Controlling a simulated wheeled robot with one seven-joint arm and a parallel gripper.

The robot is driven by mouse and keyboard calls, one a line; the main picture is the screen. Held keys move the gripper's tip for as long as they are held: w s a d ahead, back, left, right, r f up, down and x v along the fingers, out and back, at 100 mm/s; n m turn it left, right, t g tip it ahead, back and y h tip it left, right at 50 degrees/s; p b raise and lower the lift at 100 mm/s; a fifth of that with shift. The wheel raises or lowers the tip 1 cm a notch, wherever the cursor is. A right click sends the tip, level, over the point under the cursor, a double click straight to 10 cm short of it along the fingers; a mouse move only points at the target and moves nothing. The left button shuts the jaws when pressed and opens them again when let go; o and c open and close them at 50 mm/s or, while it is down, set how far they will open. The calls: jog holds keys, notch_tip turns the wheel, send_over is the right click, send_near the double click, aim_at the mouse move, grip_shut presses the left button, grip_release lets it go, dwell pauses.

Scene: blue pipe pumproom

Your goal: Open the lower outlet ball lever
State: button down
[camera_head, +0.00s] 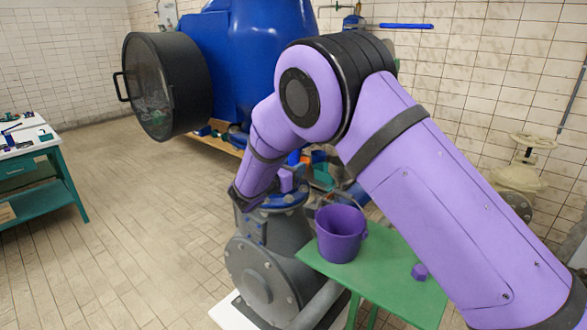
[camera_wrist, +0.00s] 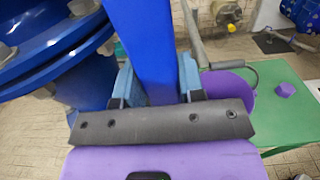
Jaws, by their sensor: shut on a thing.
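A broad flat blue bar (camera_wrist: 145,40), which looks like the lever, runs up the middle of the wrist view. My gripper (camera_wrist: 157,82) is shut on it, with one blue-grey finger on each side. The bar's lower end is hidden behind my dark gripper body. In the head view my purple arm reaches down to the blue flange (camera_head: 284,199) on top of a grey valve body (camera_head: 262,262). My fingers and the held part of the bar cannot be made out there. The blue flange (camera_wrist: 40,50) also shows close at left in the wrist view.
A green table (camera_head: 395,275) with a purple bucket (camera_head: 340,236) and a small purple block (camera_head: 419,271) stands right beside the valve. A large blue vessel (camera_head: 265,45) stands behind. The tiled floor (camera_head: 120,210) at left is clear up to a workbench (camera_head: 40,170).

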jog(key=s+d+r+n, duration=0.4)
jog(key=d+r+n, duration=0.1)
jog(key=n, duration=0.4)
jog(key=s+d+r+n, duration=0.3)
jog(key=d+r+n, duration=0.2)
jog(key=r+n, duration=0.3)
jog(key=shift+s+r+n, duration=0.25)
jog(key=shift+s+n, duration=0.15)
jog(key=shift+n, duration=0.3)
jog(key=shift+r, duration=0.15)
jog(key=c, duration=0.7)
grip_release()
